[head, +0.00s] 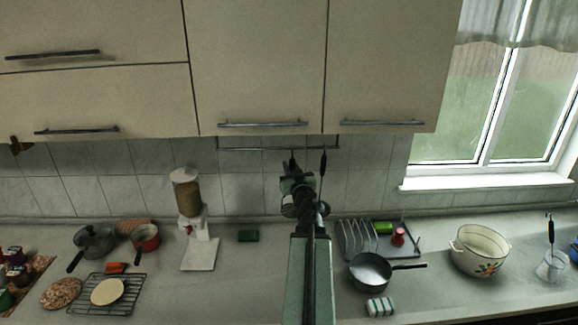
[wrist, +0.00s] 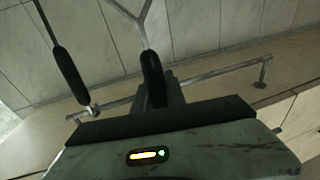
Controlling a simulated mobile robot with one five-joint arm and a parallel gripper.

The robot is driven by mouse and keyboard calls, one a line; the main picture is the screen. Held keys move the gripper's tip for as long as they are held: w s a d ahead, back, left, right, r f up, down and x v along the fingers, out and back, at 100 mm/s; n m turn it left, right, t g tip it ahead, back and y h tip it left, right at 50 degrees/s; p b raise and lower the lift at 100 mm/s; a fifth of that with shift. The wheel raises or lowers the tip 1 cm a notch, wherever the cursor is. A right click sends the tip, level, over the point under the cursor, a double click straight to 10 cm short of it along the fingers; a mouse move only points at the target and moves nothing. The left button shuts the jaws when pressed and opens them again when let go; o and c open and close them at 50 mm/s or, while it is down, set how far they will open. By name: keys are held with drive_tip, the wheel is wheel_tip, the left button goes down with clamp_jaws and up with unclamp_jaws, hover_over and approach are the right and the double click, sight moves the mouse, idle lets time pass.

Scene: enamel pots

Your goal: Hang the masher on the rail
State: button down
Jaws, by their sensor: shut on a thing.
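My gripper (head: 293,165) is raised in front of the tiled wall, just below the rail (head: 250,149) under the cupboards. In the wrist view my gripper (wrist: 160,95) is shut on the black handle of the masher (wrist: 152,68). Its metal shank runs away from the jaws and forks into two wires; the mashing end is out of that view. The handle end overlaps the rail (wrist: 215,77) there. I cannot tell whether it is hooked on. In the head view my arm hides most of the masher.
Another black-handled tool (head: 322,162) hangs from the rail just right of my gripper; its handle (wrist: 70,75) shows at left in the wrist view. The rail left of my gripper is bare. Below are a dish rack (head: 358,240), a saucepan (head: 370,270) and a dispenser (head: 187,195).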

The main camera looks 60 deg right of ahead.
drive_tip(key=shift+d, duration=0.15)
drive_tip(key=shift+d, duration=0.15)
drive_tip(key=w+d+f+b, duration=0.2)
drive_tip(key=w+d, duration=0.2)
drive_tip(key=d, duration=0.2)
drive_tip(key=shift+w+f, duration=0.15)
drive_tip(key=shift+w, duration=0.1)
idle(0.7)
